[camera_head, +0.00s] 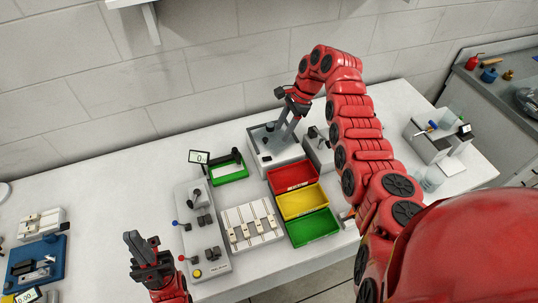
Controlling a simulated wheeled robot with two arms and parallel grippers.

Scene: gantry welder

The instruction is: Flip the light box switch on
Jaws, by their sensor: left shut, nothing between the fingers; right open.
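A grey box with a white front (259,158) stands at the back middle of the table, with dark knobs or switches on its top. It may be the light box, but I cannot tell for certain, nor how its switch is set. My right gripper (286,136) reaches down over this box, open, its fingertips close to the top; contact cannot be judged. The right gripper hides part of the box. My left gripper (142,242) is shut and empty, raised at the lower left, away from the box.
Red (291,177), yellow (303,202) and green (314,228) bins stand in front of the box. A slotted fixture (252,222) and a grey control panel (203,228) lie to their left. A smaller grey box (318,152) stands close on the right. The table's left-middle is clear.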

